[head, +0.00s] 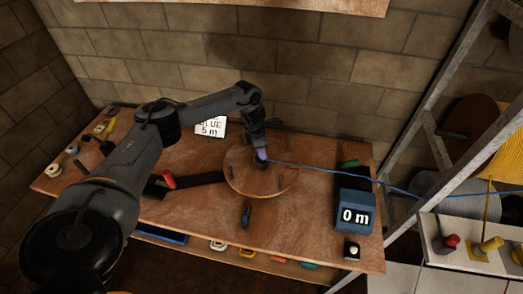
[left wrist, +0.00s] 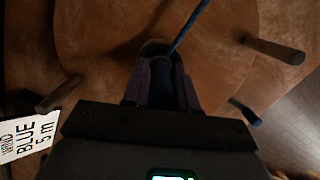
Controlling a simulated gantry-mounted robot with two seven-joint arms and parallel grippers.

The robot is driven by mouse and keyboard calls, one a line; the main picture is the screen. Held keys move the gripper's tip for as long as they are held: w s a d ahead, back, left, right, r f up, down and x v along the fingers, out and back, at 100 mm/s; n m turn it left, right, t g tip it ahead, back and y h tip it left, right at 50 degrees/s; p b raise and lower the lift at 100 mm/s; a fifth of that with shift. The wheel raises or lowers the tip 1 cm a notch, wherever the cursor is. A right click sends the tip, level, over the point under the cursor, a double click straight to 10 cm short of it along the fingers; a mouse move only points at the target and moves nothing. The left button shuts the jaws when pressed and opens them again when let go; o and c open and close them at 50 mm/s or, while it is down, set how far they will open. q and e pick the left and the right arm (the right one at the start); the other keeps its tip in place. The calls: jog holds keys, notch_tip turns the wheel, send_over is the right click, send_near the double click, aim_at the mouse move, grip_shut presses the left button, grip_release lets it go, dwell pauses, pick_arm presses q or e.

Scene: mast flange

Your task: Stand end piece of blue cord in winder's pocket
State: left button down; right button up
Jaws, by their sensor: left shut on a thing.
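The winder is a round wooden disc (head: 245,183) with several upright pegs, on the workbench. A dark round pocket (left wrist: 153,46) shows near its middle in the left wrist view. My left gripper (head: 261,155) is over the middle of the disc, pointing down. Its fingers are shut on the blue end piece (left wrist: 161,84), at or just inside the pocket; I cannot tell how deep it sits. The blue cord (head: 318,168) runs from the end piece rightward past the counter box; it also shows in the left wrist view (left wrist: 188,27). My right gripper is not in view.
The blue counter box (head: 353,196) reads 0 m. A card (head: 210,128) reading BLUE 5 m stands behind the disc. A red-handled lever (head: 169,181) lies left of it, and a small dark-blue tool (head: 246,216) lies in front. A rack with spools stands at right.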

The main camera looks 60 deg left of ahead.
pick_arm(q)
jog(key=c, duration=0.8)
grip_release()
jog(key=shift+r, duration=0.1)
jog(key=r, duration=0.3)
jog(key=s+r, duration=0.1)
jog(key=r, duration=0.5)
jog(key=shift+s+a+r+p, duration=0.15)
jog(key=shift+a+p, duration=0.15)
jog(key=shift+p, duration=0.05)
jog(key=shift+s+r, duration=0.15)
jog(key=shift+r, duration=0.5)
